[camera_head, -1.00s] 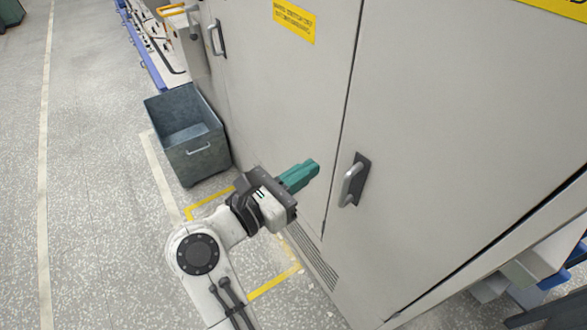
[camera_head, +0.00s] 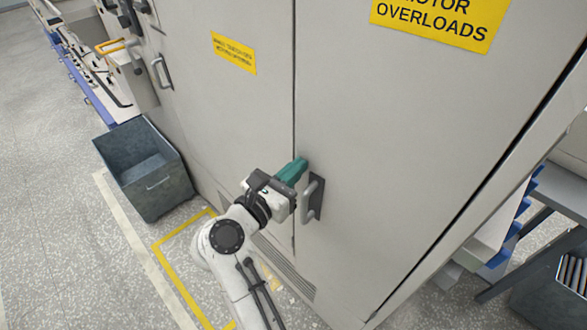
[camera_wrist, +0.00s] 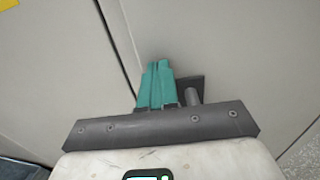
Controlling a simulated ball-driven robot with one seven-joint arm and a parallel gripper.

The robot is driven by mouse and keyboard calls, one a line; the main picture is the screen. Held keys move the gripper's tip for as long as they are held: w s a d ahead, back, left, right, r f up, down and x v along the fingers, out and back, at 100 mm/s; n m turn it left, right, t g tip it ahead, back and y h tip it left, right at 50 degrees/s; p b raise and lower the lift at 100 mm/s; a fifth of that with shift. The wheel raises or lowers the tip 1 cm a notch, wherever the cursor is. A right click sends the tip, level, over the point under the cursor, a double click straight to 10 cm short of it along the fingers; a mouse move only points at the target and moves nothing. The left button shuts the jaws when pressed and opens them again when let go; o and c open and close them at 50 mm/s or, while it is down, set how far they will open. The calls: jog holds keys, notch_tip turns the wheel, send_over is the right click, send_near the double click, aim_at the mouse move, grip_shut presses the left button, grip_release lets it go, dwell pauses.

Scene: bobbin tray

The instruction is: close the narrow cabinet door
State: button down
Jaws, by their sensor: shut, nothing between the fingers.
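The grey cabinet has two doors side by side. The right door (camera_head: 400,130) carries a dark-backed bar handle (camera_head: 313,198) near its left edge. The left door (camera_head: 235,110) has its own handle (camera_head: 162,72) at its far left edge. A thin dark seam runs between the doors; I cannot tell whether both sit fully flush. My gripper (camera_head: 298,166) has teal fingers, shut and empty, pointing at the right door's left edge, just left of and above the handle. In the wrist view the fingers (camera_wrist: 158,68) partly hide the handle (camera_wrist: 190,92); contact with the door is unclear.
An open dark bin (camera_head: 150,175) stands on the floor at the left, near the cabinet. Yellow floor tape (camera_head: 175,278) marks the ground in front. A bench with blue parts (camera_head: 525,205) is at the right. The floor at far left is clear.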

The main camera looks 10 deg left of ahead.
aim_at(308, 156)
jog(key=shift+m+g+h, duration=0.4)
jog(key=shift+m+h, duration=0.1)
jog(key=shift+h, duration=0.2)
jog(key=b+x, duration=0.4)
jog(key=shift+w+a, duration=0.1)
jog(key=shift+w, duration=0.25)
